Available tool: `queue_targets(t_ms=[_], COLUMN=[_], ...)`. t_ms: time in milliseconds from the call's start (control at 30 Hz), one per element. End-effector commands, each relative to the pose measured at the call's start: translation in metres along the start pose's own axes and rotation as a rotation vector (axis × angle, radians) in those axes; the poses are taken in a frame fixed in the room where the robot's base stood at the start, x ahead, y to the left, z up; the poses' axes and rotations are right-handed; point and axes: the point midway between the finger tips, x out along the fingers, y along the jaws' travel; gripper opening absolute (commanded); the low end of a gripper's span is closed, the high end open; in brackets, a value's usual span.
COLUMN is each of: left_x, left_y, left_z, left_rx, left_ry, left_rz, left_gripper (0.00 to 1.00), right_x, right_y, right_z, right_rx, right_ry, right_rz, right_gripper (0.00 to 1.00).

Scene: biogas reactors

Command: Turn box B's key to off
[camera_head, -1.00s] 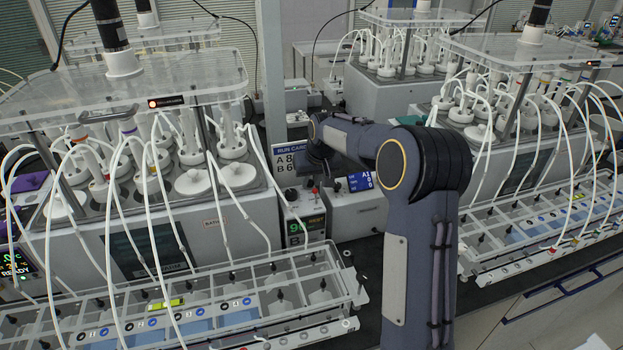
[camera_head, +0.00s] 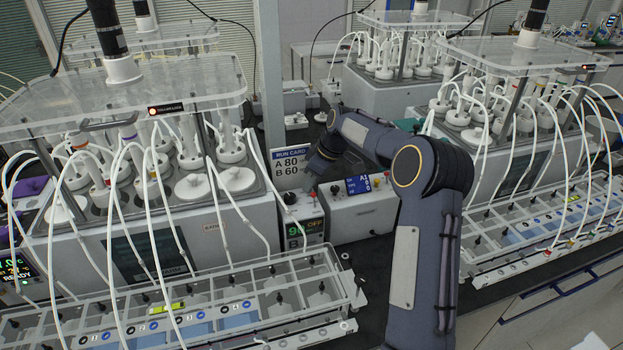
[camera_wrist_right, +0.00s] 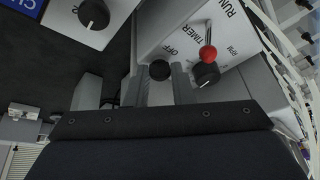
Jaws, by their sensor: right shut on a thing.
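The white control box (camera_head: 303,213) stands between the left reactor and a box with a blue screen. Its front display shows green digits and orange text that looks like OFF. In the right wrist view its top panel (camera_wrist_right: 222,62) carries the words OFF, TIMER and RUN, a red-ball lever (camera_wrist_right: 208,53) and a black knob (camera_wrist_right: 206,75). My right gripper (camera_wrist_right: 160,84) is at this panel, shut on a small black key head (camera_wrist_right: 160,70) close to the OFF label. In the head view my right gripper (camera_head: 309,180) is over the box, small and partly hidden. My left gripper is not in view.
The blue-screen box (camera_head: 362,208) stands right beside it. A run card (camera_head: 289,166) reading A 80, B 60 stands behind. Reactors with white tubes stand left and right. A clear tube rack (camera_head: 250,310) lies in front. Dark bench is free between the racks.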

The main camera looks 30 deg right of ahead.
Motion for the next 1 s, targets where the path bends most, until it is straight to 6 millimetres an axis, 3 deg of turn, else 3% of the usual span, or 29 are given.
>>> queue_targets(t_ms=[433,1000], left_x=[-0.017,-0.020], left_y=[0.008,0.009], left_z=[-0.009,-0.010], left_rx=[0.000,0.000], left_ry=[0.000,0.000], left_rz=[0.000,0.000], left_gripper=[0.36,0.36], right_x=[-0.002,-0.001], right_y=[0.004,0.004], right_z=[-0.002,-0.002], right_rx=[-0.267,-0.334], right_ry=[-0.017,-0.022], right_rz=[-0.108,-0.134], right_gripper=[0.00,0.00])
